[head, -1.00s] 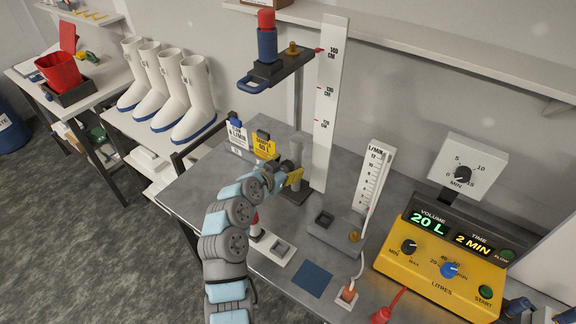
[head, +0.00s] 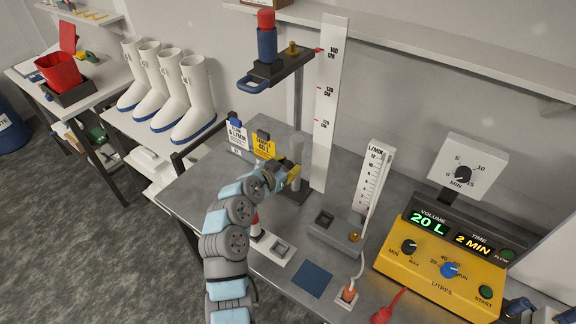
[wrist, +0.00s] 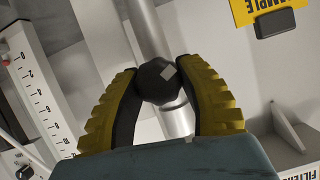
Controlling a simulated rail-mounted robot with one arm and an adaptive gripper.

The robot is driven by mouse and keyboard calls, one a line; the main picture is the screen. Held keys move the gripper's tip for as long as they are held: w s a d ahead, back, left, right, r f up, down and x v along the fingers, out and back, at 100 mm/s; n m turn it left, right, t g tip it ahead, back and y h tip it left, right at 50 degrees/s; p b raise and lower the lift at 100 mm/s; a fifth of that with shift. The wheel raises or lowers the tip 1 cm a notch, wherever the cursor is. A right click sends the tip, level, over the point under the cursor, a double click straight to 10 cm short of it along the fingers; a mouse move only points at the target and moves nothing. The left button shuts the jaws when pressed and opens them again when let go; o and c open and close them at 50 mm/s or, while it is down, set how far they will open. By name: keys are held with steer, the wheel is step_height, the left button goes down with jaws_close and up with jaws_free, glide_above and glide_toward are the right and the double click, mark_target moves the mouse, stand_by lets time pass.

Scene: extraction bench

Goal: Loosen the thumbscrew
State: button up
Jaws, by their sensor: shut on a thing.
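My gripper (head: 293,178) is at the lower part of an upright metal post (head: 297,150) at the back of the bench. In the wrist view, its yellow, dark-padded fingers (wrist: 162,72) are shut on a round black knob (wrist: 158,84) with a pale square mark. I take the knob to be the thumbscrew. It sits in front of the post, which also shows in the wrist view (wrist: 152,30). In the head view my gripper hides the knob.
A yellow sample card (head: 264,146) and a white card (head: 236,135) stand close left of my gripper. A bracket (head: 275,72) with a red-topped blue cylinder is above. A flowmeter (head: 372,175) stands to the right.

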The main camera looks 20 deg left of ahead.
mark_target(288, 161)
steer(key=shift+a+f, duration=0.1)
steer(key=n+h+b, duration=0.2)
steer(key=n, duration=0.1)
steer(key=shift+a+n+g+h, duration=0.1)
steer(key=shift+n+g+h, duration=0.2)
steer(key=shift+n, duration=0.1)
steer(key=n+h+b, duration=0.1)
steer(key=n+h, duration=0.1)
steer(key=shift+n, duration=0.4)
steer(key=shift+n+h+b, duration=0.5)
steer(key=shift+n+b, duration=0.05)
steer(key=shift+n, duration=0.35)
steer(key=o, duration=1.2)
step_height(288, 161, up, 10)
steer(key=shift+r, duration=0.1)
